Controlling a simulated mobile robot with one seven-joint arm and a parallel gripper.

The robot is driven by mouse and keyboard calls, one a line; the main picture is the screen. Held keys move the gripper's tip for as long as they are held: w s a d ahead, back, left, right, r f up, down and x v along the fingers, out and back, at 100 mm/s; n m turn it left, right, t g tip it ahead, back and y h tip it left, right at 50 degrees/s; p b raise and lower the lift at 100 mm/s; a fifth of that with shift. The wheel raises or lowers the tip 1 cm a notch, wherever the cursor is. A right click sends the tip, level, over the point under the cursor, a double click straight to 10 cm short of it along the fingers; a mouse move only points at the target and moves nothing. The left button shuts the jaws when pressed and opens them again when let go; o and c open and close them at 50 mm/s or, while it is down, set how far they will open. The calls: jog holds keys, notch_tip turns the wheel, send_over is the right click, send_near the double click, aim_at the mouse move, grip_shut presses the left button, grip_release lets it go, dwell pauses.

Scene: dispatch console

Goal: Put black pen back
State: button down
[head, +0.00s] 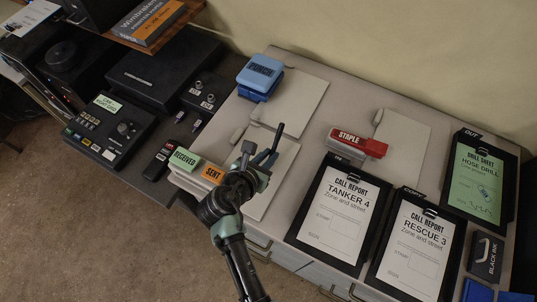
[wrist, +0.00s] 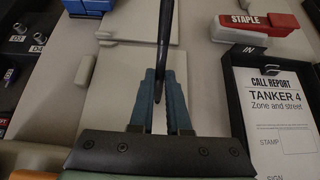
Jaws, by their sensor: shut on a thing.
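The black pen (wrist: 163,35) is a thin dark stick. It stands out from between the two blue-grey fingers of my gripper (wrist: 161,80) in the wrist view. In the head view the pen (head: 277,136) points up and away from my gripper (head: 259,158), which is shut on it. They are over the pale pad (head: 283,160) behind the RECEIVED and SENT blocks. From these views I cannot tell how high the pen is above the pad. No pen holder can be made out for certain.
A green RECEIVED block (head: 184,158) and an orange SENT block (head: 213,173) lie left of my gripper. A blue PUNCH (head: 261,72) is behind; a red STAPLE (head: 358,142) is right. Clipboards, including TANKER 4 (head: 340,215), fill the right. A black console (head: 110,130) is left.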

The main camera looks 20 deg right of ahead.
jog(key=shift+f, duration=0.15)
jog(key=c, duration=0.9)
grip_release()
